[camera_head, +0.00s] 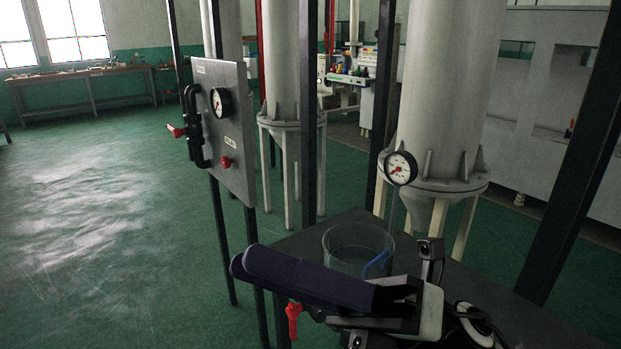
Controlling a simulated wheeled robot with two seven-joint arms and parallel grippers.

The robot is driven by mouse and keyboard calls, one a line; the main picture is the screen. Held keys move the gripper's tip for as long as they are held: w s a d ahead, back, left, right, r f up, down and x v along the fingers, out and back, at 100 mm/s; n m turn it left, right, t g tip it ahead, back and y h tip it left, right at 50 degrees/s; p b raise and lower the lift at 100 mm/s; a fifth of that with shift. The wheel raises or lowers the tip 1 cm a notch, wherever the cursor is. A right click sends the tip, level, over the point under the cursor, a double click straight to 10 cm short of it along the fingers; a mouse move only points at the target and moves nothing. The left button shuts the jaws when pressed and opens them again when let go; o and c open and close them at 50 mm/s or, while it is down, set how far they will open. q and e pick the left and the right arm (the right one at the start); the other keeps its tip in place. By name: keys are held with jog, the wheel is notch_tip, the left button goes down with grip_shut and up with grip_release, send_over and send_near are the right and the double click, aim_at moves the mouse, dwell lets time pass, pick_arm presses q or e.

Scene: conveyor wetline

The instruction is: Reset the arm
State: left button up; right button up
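My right gripper (240,259) is low in the middle of the head view, its long dark blue fingers pointing left. The two fingers lie close against each other with no gap and nothing seen between them, so it looks shut and empty. The fingers pass in front of the dark table's left edge and the lower part of a clear glass vessel (345,243); I cannot tell whether they touch it. My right arm comes in from the lower right. My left gripper and arm are not in view.
A grey panel (236,135) with a gauge, black pipe and red valves stands left of the vessel. A red handle (293,318) shows below the fingers. Dark posts rise around; the green floor at left is clear.

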jog(key=w+d+f+m+t+h, duration=0.2)
jog(key=w+d+f+m+t, duration=0.15)
jog(key=m+t, duration=0.5)
jog(key=w+d+f+m+t+h, duration=0.2)
jog(key=w+f+m+t, duration=0.25)
jog(key=m+t, duration=0.45)
jog(key=w+d+f+m+t+h, duration=0.1)
jog(key=w+d+f+m+h, duration=0.15)
jog(key=f+m+h, duration=0.45)
jog(key=w+d+f+m+t+h, duration=0.1)
jog(key=d+f+m+h, duration=0.35)
jog(key=f+m, duration=0.4)
jog(key=s+d+f+m+g+h, duration=0.2)
jog(key=s+f, duration=0.4)
jog(key=f, duration=0.3)
jog(key=s+d+f+m+g+h, duration=0.1)
jog(key=s+f+m+g, duration=0.3)
jog(key=f, duration=0.5)
jog(key=s+d+f+m+g+h, duration=0.2)
jog(key=s+d+f+m+g, duration=0.1)
jog(key=s+f, duration=0.5)
jog(key=shift+s+d+f+h, duration=0.25)
jog(key=shift+d+f+h, duration=0.1)
jog(key=shift+f, duration=0.35)
jog(key=shift+a, duration=0.1)
